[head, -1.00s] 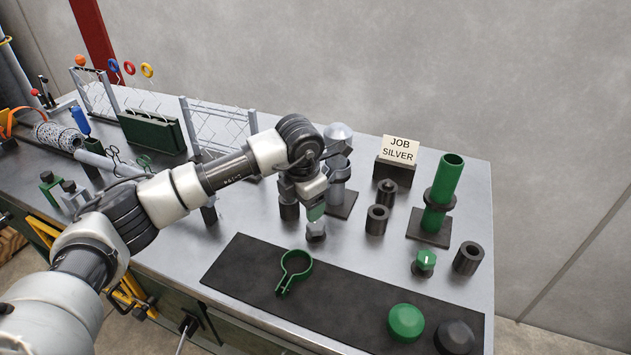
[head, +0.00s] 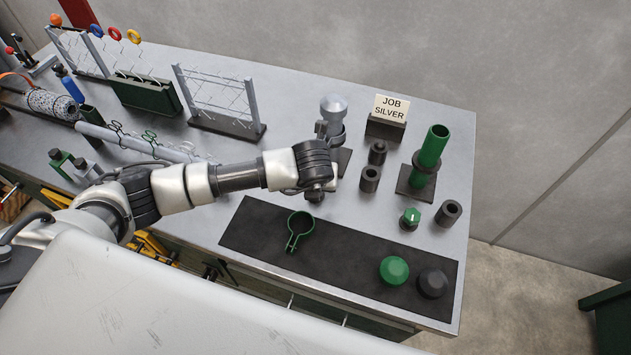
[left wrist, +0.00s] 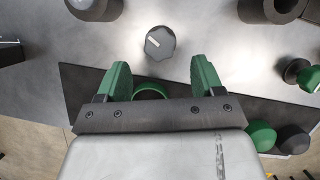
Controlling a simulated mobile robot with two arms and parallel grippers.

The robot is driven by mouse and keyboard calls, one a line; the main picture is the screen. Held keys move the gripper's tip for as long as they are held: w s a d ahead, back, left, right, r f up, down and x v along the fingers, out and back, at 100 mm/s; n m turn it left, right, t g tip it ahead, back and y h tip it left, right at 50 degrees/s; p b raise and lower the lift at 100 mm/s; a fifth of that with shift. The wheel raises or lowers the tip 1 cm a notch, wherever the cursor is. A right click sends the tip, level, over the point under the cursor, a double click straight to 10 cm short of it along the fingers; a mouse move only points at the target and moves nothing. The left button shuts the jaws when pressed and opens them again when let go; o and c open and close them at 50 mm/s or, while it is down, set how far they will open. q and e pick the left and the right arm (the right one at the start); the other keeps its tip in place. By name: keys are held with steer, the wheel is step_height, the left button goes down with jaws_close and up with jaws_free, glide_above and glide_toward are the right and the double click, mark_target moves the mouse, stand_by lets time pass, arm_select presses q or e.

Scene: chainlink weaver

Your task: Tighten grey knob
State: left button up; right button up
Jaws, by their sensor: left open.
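The grey knob (left wrist: 160,42) is dark, faceted and marked with a short white line. It stands on the metal bench top in the left wrist view. My left gripper (left wrist: 161,78) is open, with its two green fingers pointing toward the knob. The knob lies beyond the fingertips, about midway between them, with nothing in the grip. In the head view my left gripper (head: 318,190) hangs over the bench behind the dark mat, and my arm hides the knob and the fingers. My right gripper is not in view.
A green post (head: 433,148), a green knob (head: 410,217) and dark hollow cylinders (head: 370,180) stand to the right. The dark mat (head: 340,250) bears a green ring clamp (head: 299,230), a green cap (head: 394,270) and a dark cap (head: 432,283).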

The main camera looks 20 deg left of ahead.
arm_select(q)
steer(key=shift+p+x, duration=0.35)
steer(key=shift+x, duration=2.2)
steer(key=shift+c, duration=0.4)
steer(key=c, duration=0.8)
steer(key=shift+w+a+f+m+b, duration=0.15)
steer(key=shift+m+b, duration=0.45)
steer(key=shift+b, duration=0.3)
steer(key=shift+c, duration=0.2)
steer(key=m+h+b, duration=0.1)
steer(key=m+b, duration=0.3)
steer(key=b, duration=0.1)
steer(key=m+g+h+b, duration=0.1)
steer(key=m+h+b, duration=0.1)
steer(key=m+b, duration=0.3)
steer(key=m+g+h+b, duration=0.1)
steer(key=m+h+b, duration=0.1)
steer(key=m+b, duration=0.3)
steer(key=shift+w+a+b, duration=0.1)
steer(key=shift+a+b, duration=0.1)
steer(key=shift+b, duration=0.1)
steer(key=shift+m+g+b, duration=0.8)
steer(key=shift+m+b, duration=0.9)
steer(key=shift+m, duration=0.2)
steer(key=shift+r, duration=0.2)
steer(key=o, duration=0.9)
